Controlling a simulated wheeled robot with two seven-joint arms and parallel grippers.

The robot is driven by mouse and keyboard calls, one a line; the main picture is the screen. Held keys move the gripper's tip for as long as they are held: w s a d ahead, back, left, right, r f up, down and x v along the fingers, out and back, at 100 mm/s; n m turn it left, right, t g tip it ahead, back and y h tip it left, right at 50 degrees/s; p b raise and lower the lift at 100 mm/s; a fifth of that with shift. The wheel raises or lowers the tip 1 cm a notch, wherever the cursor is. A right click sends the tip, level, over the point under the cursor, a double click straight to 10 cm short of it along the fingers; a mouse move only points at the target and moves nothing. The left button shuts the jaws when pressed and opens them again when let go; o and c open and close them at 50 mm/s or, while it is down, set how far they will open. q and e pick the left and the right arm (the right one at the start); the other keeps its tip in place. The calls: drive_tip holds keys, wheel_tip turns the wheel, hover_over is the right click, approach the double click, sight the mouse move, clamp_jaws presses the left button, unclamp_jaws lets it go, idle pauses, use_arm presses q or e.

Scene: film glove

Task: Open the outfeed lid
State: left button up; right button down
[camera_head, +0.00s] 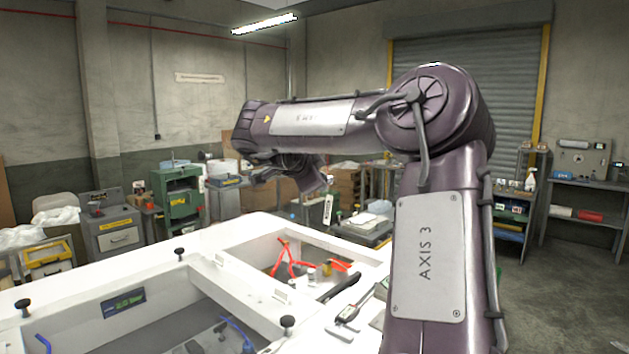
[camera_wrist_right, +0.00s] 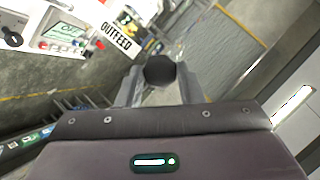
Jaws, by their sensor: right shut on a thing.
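In the right wrist view a white label reading OUTFEED (camera_wrist_right: 117,36) is on a pale panel at the upper left. My right gripper (camera_wrist_right: 159,88) has its two grey fingers on either side of a round black knob (camera_wrist_right: 160,69) and is shut on it. What the knob is fixed to is mostly hidden behind the gripper, so I cannot tell how the outfeed lid stands. In the head view my right arm bends across to the left, and its gripper end (camera_head: 305,181) hangs low, partly hidden. My left gripper is in neither view.
A white machine top (camera_head: 160,275) with recessed bays fills the front left. Black knobs (camera_head: 180,254) stand on its rims, and red tubing (camera_head: 284,262) lies in one bay. A green cabinet (camera_head: 180,200) stands behind. Open floor (camera_head: 560,285) is at the right.

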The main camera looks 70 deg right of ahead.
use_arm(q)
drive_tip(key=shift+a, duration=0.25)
use_arm(e)
drive_tip(key=shift+a, duration=0.2)
drive_tip(key=c, duration=1.2)
unclamp_jaws()
drive_tip(key=shift+c, duration=0.2)
drive_tip(key=shift+o, duration=1.2)
drive_tip(key=shift+w+d+f, duration=0.1)
drive_tip(key=shift+d, duration=0.05)
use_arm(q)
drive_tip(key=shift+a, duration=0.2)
use_arm(e)
drive_tip(key=v, duration=0.7)
drive_tip(key=shift+a, duration=0.35)
